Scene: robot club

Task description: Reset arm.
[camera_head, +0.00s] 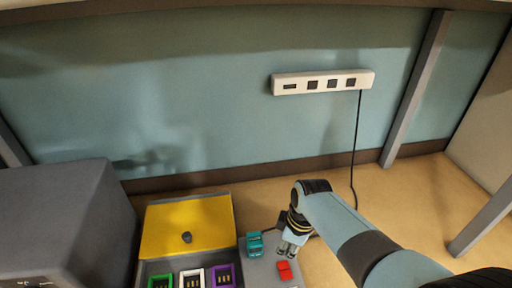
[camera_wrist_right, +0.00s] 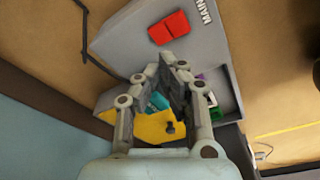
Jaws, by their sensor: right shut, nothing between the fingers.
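My right arm comes in from the lower right of the head view. Its gripper (camera_head: 288,248) points down over a grey panel, between a teal block (camera_head: 255,244) and a red switch (camera_head: 285,270). In the right wrist view the gripper (camera_wrist_right: 170,66) is shut and empty, with the red switch (camera_wrist_right: 168,28) beyond the fingertips. The fingers appear apart from the switch, though the exact gap is hard to judge. My left gripper is not in view.
A box with a yellow lid (camera_head: 187,226) and green, white and purple framed slots stands left of the panel. A dark grey box (camera_head: 65,220) is at far left. A white power strip (camera_head: 322,82) with a hanging cable is on the blue wall. The table at right has free room.

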